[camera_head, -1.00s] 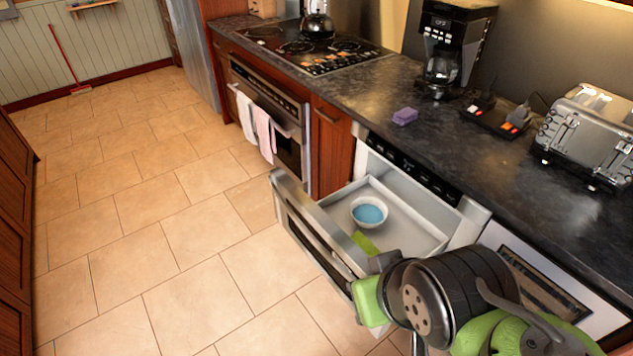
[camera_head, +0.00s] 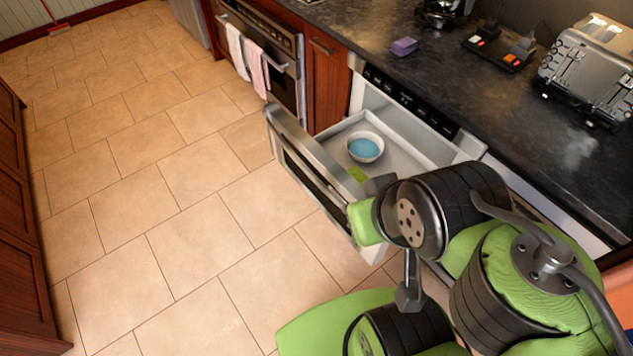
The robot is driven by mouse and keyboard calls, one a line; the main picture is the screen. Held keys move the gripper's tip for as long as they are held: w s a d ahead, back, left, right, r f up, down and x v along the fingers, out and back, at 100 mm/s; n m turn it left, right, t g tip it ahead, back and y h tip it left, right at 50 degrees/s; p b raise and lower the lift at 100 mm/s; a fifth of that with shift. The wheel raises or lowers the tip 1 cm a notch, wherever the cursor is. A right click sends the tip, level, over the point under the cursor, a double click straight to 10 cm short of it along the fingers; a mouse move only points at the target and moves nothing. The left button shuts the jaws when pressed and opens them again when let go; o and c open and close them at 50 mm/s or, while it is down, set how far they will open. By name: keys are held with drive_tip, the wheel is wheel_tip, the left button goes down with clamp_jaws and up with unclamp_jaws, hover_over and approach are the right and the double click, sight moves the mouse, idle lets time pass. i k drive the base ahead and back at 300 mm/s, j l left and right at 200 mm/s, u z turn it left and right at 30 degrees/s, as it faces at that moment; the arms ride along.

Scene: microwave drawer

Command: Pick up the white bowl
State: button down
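The white bowl (camera_head: 365,148), with a pale blue inside, sits upright in the open microwave drawer (camera_head: 408,158). It is near the drawer's left front part, and its rim is unobstructed. My green and black arm (camera_head: 440,210) rises in front of the drawer at the lower right and covers part of its front. A small green patch (camera_head: 357,174) shows in the drawer just below the bowl; I cannot tell what it belongs to. I cannot make out my gripper's fingers. Nothing visible touches the bowl.
The drawer's front panel (camera_head: 303,158) stands out over the tiled floor (camera_head: 190,225). The dark counter (camera_head: 440,75) above holds a purple sponge (camera_head: 404,46) and a toaster (camera_head: 592,72). Towels (camera_head: 254,62) hang on the oven at left. Floor left of the drawer is clear.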

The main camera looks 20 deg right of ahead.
sight(365, 148)
drive_tip(key=i+l+u, duration=0.1)
drive_tip(key=l+u, duration=0.3)
drive_tip(key=l, duration=0.3)
drive_tip(key=l+u, duration=0.35)
drive_tip(key=l, duration=0.35)
